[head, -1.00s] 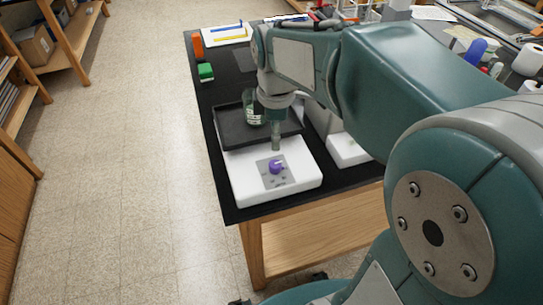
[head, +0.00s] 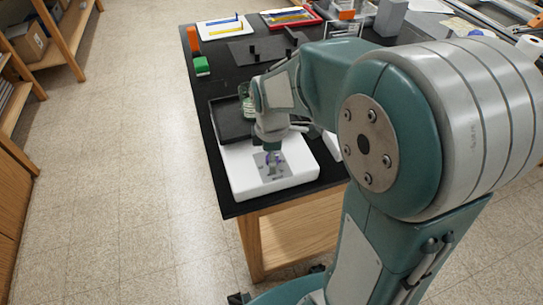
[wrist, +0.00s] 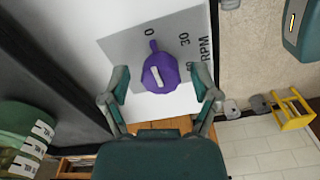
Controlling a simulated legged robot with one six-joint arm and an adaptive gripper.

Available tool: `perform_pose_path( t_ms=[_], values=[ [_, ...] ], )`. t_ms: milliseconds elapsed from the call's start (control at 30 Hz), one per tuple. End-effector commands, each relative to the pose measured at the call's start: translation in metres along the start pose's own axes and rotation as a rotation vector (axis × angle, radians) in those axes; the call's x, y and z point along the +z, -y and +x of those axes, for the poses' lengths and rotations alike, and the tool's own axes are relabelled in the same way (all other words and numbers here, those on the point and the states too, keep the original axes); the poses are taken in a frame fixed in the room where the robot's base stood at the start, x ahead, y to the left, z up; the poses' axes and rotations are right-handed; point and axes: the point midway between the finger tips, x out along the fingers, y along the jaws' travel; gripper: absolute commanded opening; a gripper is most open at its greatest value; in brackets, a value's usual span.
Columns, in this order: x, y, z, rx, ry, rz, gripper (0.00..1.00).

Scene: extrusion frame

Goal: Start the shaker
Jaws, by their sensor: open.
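The shaker is a white box (head: 239,183) with a black tray (head: 228,124) behind its front panel. A purple knob (wrist: 158,72) with a white mark sits on the grey dial plate (wrist: 190,30), marked 0, 30 and RPM. The knob's narrow tip points towards the 0. My gripper (wrist: 160,97) is open, one finger on each side of the knob in the wrist view, with nothing held. In the head view my gripper (head: 272,165) is down at the dial and partly hides the knob. I cannot tell whether the fingers touch it.
A green bottle (wrist: 28,140) with white labels stands on the tray, close beside my wrist. Green (head: 202,66) and orange (head: 194,40) blocks lie at the bench's left edge. The floor left of the bench is clear.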

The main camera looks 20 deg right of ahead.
Motion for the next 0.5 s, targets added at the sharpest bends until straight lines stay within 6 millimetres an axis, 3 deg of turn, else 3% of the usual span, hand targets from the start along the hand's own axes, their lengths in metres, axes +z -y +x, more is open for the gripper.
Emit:
perform_pose_path(
  t_ms=[133, 167, 300, 333, 500],
  values=[
    [0.0000, 0.0000, -0.0001, 0.000, 0.000, 0.000, 0.79],
    [0.0000, 0.0001, -0.0002, 0.000, 0.000, 0.000, 0.70],
    [0.0000, 0.0001, -0.0003, 0.000, 0.000, 0.000, 0.07],
    [0.0000, 0.0001, -0.0003, 0.000, 0.000, 0.000, 0.00],
    [0.0000, -0.0001, -0.0002, 0.000, 0.000, 0.001, 0.00]
  ],
)
